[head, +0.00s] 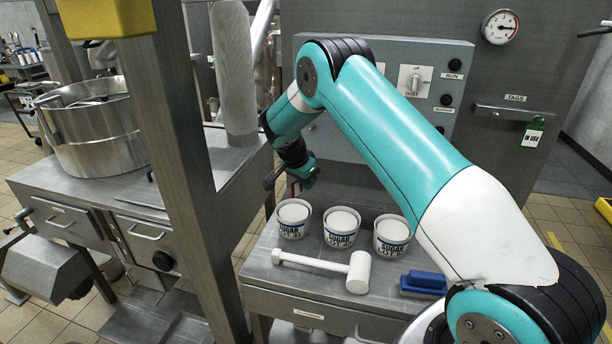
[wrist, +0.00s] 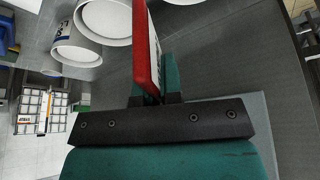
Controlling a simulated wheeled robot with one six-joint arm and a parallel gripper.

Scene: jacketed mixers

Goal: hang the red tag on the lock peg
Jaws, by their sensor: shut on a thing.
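The red tag (wrist: 147,48) stands edge-on between the fingers of my gripper (wrist: 154,98) in the wrist view, with a bit of its pale printed face showing. My gripper (head: 291,186) is shut on it. The panel carries a rotary switch (head: 414,80) and black buttons. I cannot make out the lock peg; my arm covers part of the panel.
Several white sugar tubs (head: 340,228), a white mallet (head: 335,267) and a blue brush (head: 423,283) are on the steel bench. A green tag (head: 532,132) hangs from the rail marked TAGS (head: 505,112). A steel post (head: 180,130) stands left of my arm.

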